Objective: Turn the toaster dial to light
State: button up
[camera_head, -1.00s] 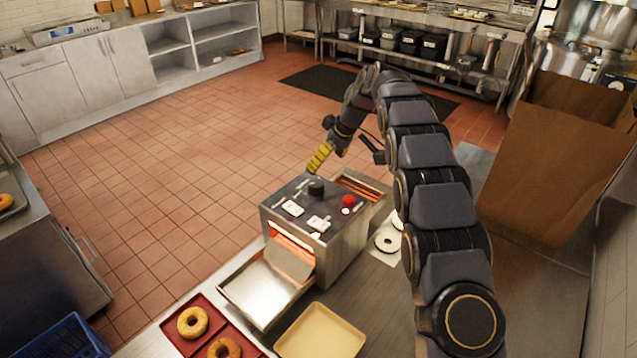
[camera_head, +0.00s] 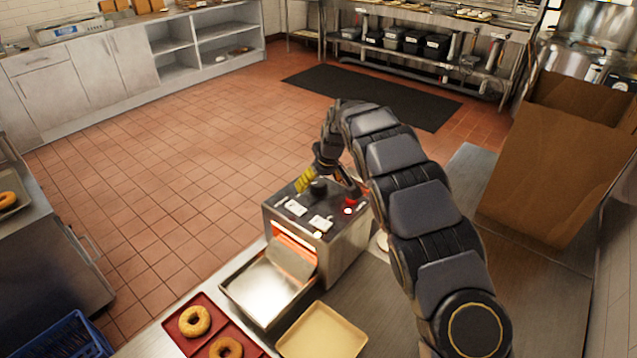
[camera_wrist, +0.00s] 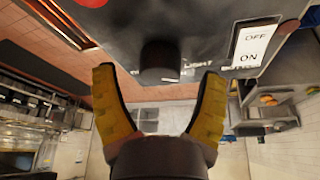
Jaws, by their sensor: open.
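The toaster (camera_head: 340,246) is a metal box on the counter with a glowing front slot. Its black dial (camera_head: 318,187) stands on the dark top panel. In the wrist view the dial (camera_wrist: 160,62) lies ahead, between and just beyond my fingertips, with part of the word "LIGHT" beside it. Its pointer setting cannot be made out. My gripper (camera_head: 306,180) has yellow fingers and is at the dial's left side in the head view. In the wrist view my gripper (camera_wrist: 159,72) is open, with a finger on each side of the dial; contact is not clear.
A white ON/OFF switch plate (camera_wrist: 255,45) and a red button (camera_head: 350,203) are on the same panel. A metal chute (camera_head: 268,290) extends from the toaster's front. A red tray (camera_head: 237,330) with bagels and a beige tray (camera_head: 322,335) stand in front.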

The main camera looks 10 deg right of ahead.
jog(key=shift+w+f, duration=0.15)
jog(key=shift+f, duration=0.35)
jog(key=c, duration=1.1)
jog(key=shift+a+m, duration=0.1)
jog(key=shift+m, duration=0.2)
jog(key=shift+c, duration=0.2)
jog(key=shift+w+r+m, duration=0.1)
jog(key=shift+m, duration=0.4)
